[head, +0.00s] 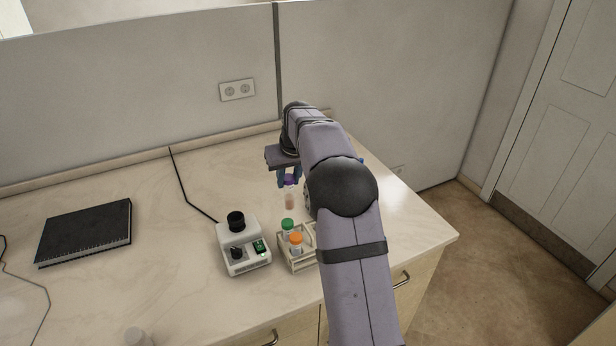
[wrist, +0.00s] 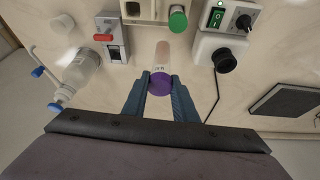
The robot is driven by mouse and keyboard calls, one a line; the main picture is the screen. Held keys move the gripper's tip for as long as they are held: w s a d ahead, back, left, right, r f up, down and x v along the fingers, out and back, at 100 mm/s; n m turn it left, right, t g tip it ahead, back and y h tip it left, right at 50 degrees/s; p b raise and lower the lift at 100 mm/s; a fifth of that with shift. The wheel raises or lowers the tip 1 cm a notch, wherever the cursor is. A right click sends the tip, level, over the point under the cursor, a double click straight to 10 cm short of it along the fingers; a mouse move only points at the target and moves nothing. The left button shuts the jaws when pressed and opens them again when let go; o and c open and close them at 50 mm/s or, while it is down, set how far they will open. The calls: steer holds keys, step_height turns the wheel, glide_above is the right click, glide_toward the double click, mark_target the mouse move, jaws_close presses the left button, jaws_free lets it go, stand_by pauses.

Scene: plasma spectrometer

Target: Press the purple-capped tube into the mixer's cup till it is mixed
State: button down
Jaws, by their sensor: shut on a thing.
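The purple-capped tube (head: 290,194) hangs upright below my gripper (head: 288,178), held in the air behind the tube rack. In the wrist view its purple cap (wrist: 160,84) sits between the two blue fingers of my gripper (wrist: 160,92), which are shut on it. The tube holds pinkish contents. The white mixer (head: 243,249) stands to the left and nearer than the tube, with its black cup (head: 236,221) on top. The mixer's cup also shows in the wrist view (wrist: 225,61), right of the tube. The cup looks empty and apart from the tube.
A tube rack (head: 298,262) with green-capped (head: 287,226) and orange-capped (head: 296,241) tubes stands right of the mixer. A black notebook (head: 86,232) lies left. The wrist view shows a bottle (wrist: 80,75) and a red-levered device (wrist: 114,38). The counter behind the mixer is clear except for a cable.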

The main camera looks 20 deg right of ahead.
steer(key=w+a+r+n+p, duration=0.2)
steer(key=a+p, duration=0.1)
steer(key=a, duration=0.4)
steer(key=w+a+r+n+y+p, duration=0.1)
steer(key=a+p, duration=0.3)
steer(key=a, duration=0.4)
steer(key=shift+w+a+r+n+y, duration=0.3)
steer(key=shift+w+r+n, duration=0.2)
steer(key=shift+w+r, duration=0.3)
steer(key=shift+s, duration=0.1)
steer(key=shift+f+b, duration=1.2)
steer(key=shift+f, duration=0.15)
steer(key=shift+f, duration=0.15)
steer(key=shift+f+b, duration=1.15)
steer(key=shift+f, duration=0.6)
steer(key=shift+f, duration=0.55)
stand_by(1.8)
